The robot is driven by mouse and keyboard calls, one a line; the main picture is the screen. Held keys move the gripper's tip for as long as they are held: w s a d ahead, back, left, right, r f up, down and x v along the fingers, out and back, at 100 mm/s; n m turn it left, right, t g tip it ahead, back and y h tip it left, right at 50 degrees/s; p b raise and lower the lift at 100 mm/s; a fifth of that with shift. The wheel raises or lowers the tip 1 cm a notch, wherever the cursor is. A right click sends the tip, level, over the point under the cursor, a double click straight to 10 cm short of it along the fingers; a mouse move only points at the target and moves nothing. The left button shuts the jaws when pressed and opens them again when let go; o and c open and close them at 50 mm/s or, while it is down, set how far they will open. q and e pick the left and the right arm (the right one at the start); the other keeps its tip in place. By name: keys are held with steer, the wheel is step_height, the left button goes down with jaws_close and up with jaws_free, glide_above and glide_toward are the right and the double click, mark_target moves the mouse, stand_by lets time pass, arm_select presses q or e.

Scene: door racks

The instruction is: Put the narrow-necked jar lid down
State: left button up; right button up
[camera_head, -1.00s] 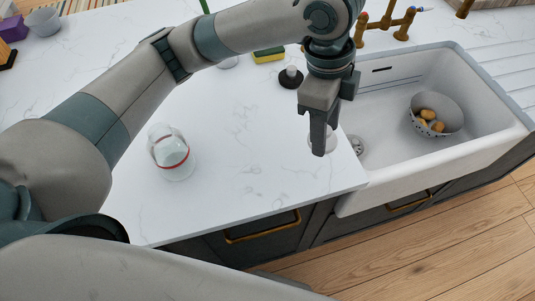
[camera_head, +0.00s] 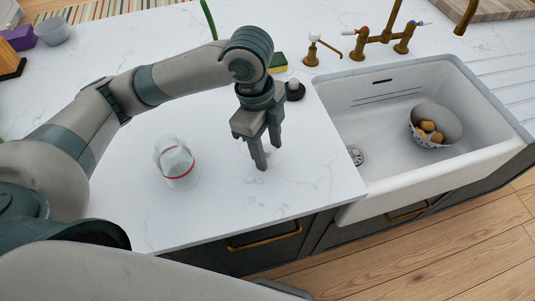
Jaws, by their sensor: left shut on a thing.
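My left gripper (camera_head: 267,153) points down over the white counter (camera_head: 315,175), between the glass jar and the sink. Its two fingers show with a small gap between them. It is shut on the jar lid, which is clear and can hardly be made out between the fingers. I cannot tell whether the lid touches the counter. A clear glass jar (camera_head: 177,165) with a red ring stands on the counter to the left of the gripper, apart from it. My right gripper is not in view.
A white sink (camera_head: 385,150) with a colander (camera_head: 437,125) of brown items lies to the right. A black round object with a pale knob (camera_head: 294,91) and a sponge (camera_head: 278,64) are behind the gripper. Brass taps (camera_head: 376,37) stand behind the sink. The counter in front is clear.

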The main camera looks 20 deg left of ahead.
mark_target(267, 155)
arm_select(q)
steer(key=shift+f, duration=0.1)
steer(key=shift+f+p, duration=0.35)
steer(key=shift+f, duration=1.6)
steer(key=shift+f, duration=0.15)
steer(key=o, duration=1)
steer(key=shift+w+a+r, duration=0.1)
steer(key=shift+r, duration=0.6)
steer(key=r, duration=0.3)
steer(key=a+r+b, duration=0.1)
steer(key=r, duration=0.6)
steer(key=shift+w+a+b, duration=0.15)
steer(key=shift+a+b, duration=0.05)
steer(key=shift+b, duration=0.1)
steer(key=shift+a+r, duration=0.1)
steer(key=shift+r, duration=0.3)
